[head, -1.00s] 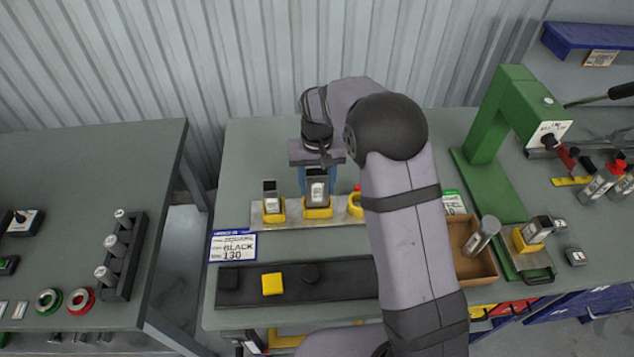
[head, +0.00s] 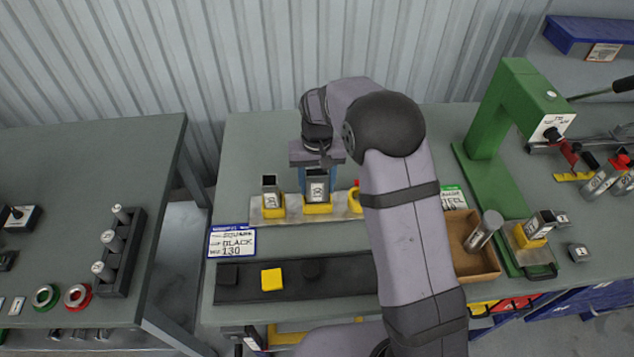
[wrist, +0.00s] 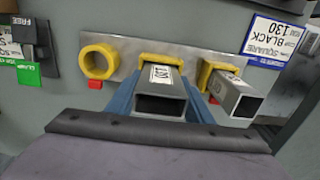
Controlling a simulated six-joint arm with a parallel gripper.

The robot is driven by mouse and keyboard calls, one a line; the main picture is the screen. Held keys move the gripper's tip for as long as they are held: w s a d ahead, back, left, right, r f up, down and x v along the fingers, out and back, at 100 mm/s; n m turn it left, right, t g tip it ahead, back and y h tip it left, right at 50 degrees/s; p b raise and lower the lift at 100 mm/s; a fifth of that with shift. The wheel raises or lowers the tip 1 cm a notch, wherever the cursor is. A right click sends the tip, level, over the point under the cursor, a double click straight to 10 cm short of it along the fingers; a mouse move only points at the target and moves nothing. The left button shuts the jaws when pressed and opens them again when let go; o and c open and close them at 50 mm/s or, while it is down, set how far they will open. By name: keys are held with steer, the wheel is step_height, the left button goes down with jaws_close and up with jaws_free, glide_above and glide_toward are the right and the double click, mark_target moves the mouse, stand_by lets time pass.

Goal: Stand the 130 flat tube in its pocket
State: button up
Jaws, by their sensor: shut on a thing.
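A grey flat tube (head: 317,190) with a white label stands upright at the middle yellow pocket (head: 318,209) of a metal plate (head: 258,213). My gripper (head: 317,178) has its blue fingers shut on the tube's two sides. In the wrist view the tube's open top (wrist: 160,104) faces me, between the fingers. Its lower end meets the yellow rim (wrist: 160,58); how deep it sits inside cannot be told. A square tube (head: 269,184) stands in the left yellow pocket. The round yellow pocket (wrist: 98,62) looks empty.
A blue-edged card reading BLACK 130 (head: 232,242) lies in front of the plate. A dark strip (head: 345,275) with a yellow block lies nearer. A cardboard box (head: 458,255) holding a round tube and a green press (head: 490,130) stand right. My arm hides the plate's right end.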

mark_target(317, 171)
steer(key=shift+f+b, duration=0.55)
steer(key=shift+f, duration=0.4)
steer(key=o, duration=1.2)
steer(key=shift+o, duration=0.2)
steer(key=shift+r, duration=0.1)
steer(key=shift+r+b, duration=1.25)
steer(key=shift+r, duration=2.35)
